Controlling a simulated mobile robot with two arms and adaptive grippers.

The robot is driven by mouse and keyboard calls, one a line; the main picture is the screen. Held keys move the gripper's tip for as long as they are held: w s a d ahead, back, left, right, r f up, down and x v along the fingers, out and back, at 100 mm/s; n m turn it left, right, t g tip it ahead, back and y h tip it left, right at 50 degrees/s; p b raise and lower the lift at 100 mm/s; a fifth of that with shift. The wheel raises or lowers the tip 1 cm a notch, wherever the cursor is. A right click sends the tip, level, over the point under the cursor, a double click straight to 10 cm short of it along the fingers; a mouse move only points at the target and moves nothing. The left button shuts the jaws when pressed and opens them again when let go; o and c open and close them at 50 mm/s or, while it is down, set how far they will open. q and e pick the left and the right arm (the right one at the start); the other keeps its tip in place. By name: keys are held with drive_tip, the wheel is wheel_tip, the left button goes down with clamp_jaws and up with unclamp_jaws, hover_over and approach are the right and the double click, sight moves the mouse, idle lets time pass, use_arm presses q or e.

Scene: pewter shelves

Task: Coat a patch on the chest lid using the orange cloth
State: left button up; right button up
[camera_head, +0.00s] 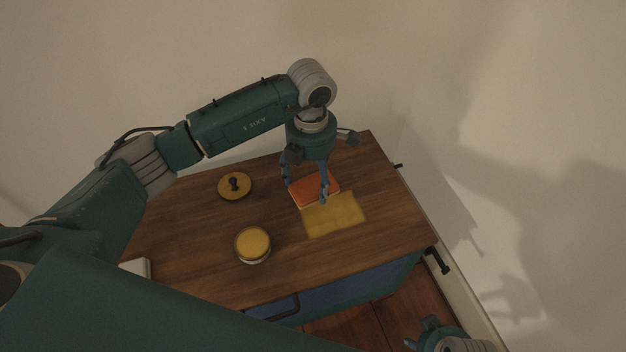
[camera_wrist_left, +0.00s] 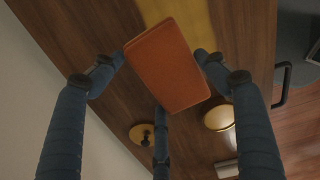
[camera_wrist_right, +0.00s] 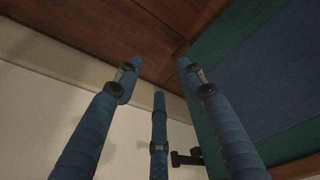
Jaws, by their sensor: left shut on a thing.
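The orange cloth (camera_head: 317,188) is a folded pad held in my left gripper (camera_head: 307,193), which is shut on it. In the left wrist view the cloth (camera_wrist_left: 168,65) sits between the fingers (camera_wrist_left: 165,75). The chest lid (camera_head: 195,240) is brown wood. A yellow patch (camera_head: 335,214) lies on it, and the cloth is at the patch's far edge. I cannot tell if the cloth touches the lid. My right gripper (camera_head: 428,338) is low beside the chest's front right. In the right wrist view its fingers (camera_wrist_right: 155,80) are spread with nothing between them.
An open tin of yellow paste (camera_head: 252,244) stands on the lid near the front. Its round knobbed cover (camera_head: 234,186) lies farther back. A white object (camera_head: 135,268) is at the left edge. A wall rises behind.

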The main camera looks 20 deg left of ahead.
drive_tip(key=shift+s+d+f, duration=0.1)
drive_tip(key=shift+s+f, duration=0.05)
drive_tip(key=shift+f, duration=0.45)
drive_tip(key=shift+s+d+f, duration=0.1)
drive_tip(key=shift+f, duration=0.5)
